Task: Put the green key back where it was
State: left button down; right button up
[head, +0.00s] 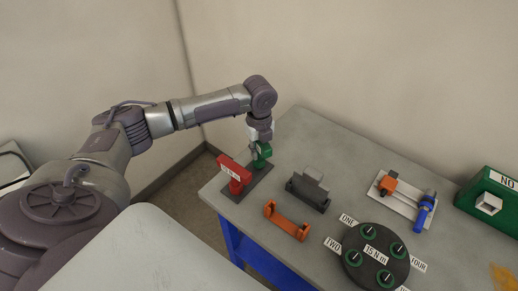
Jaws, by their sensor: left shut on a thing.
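The green key (263,150) is a small green block. My left gripper (257,148) is shut on it from above, at the far end of a dark base plate (260,182) on the cart's left side. A red key (235,175) with a white label stands at the near end of the same plate. I cannot tell whether the green key touches the plate or is held just above it. My right gripper is not in view.
A grey block in a dark holder (309,190) and an orange bracket (286,221) stand right of the plate. A round dark disc (345,262) with several green-ringed posts is at the front. A white tray (408,209) and a green box (484,203) are further right.

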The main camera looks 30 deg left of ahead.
pick_arm(q)
jog(key=shift+f, duration=0.2)
jog(key=shift+f, duration=0.35)
jog(key=c, duration=1.1)
grip_release()
notch_tip(320, 180, up, 13)
jog(key=shift+r+b, duration=0.1)
jog(key=shift+b, duration=1.15)
